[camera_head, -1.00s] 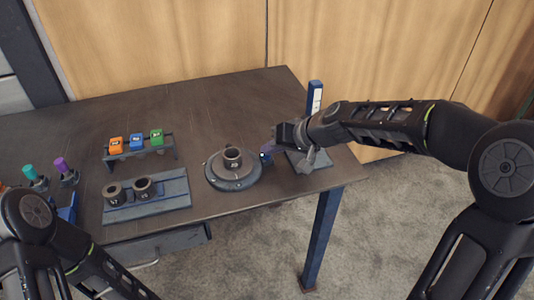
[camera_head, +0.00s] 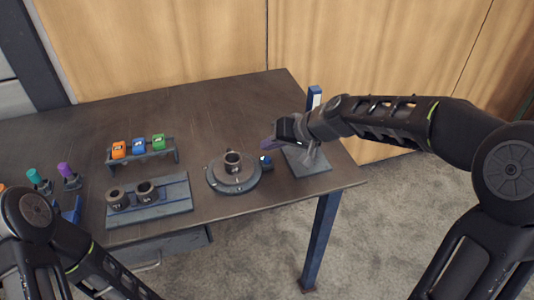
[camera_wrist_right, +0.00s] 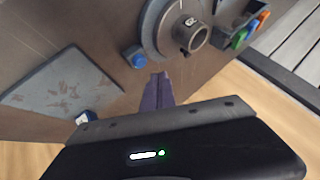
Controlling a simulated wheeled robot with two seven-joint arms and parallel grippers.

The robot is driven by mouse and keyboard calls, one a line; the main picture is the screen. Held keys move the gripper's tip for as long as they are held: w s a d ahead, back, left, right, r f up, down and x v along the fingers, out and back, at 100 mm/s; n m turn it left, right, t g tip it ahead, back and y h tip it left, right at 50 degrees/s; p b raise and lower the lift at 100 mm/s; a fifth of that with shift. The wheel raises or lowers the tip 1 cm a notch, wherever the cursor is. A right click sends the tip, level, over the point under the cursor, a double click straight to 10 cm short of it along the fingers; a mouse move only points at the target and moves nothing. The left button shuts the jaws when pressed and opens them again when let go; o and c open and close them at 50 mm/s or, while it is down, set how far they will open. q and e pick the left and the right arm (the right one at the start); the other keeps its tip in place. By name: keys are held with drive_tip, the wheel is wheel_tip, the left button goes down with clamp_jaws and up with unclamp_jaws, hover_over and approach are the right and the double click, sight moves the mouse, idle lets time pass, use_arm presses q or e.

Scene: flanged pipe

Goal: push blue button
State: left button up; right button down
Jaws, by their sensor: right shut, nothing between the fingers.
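The blue button (camera_head: 266,160) is a small blue cap on a dark base on the table, just right of the round fixture. It also shows in the right wrist view (camera_wrist_right: 135,56), left of the round plate and beyond my fingertips. My right gripper (camera_head: 268,145) is shut and empty, its purple fingers pressed together. In the head view it appears just above the button; in the right wrist view its fingertips (camera_wrist_right: 158,78) point slightly right of it, with a visible gap. My left arm shows at lower left, but its gripper is out of view.
The round fixture (camera_head: 220,182) holds a grey flanged pipe (camera_head: 233,161). A flat grey plate (camera_head: 310,168) lies below my right wrist, near a blue post (camera_head: 314,97). A rack (camera_head: 143,157) with orange, blue and green blocks and a grey tray (camera_head: 165,205) with two pipe pieces stand left.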

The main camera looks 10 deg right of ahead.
drive_tip(key=shift+r+p, duration=0.9)
drive_tip(key=shift+r, duration=0.8)
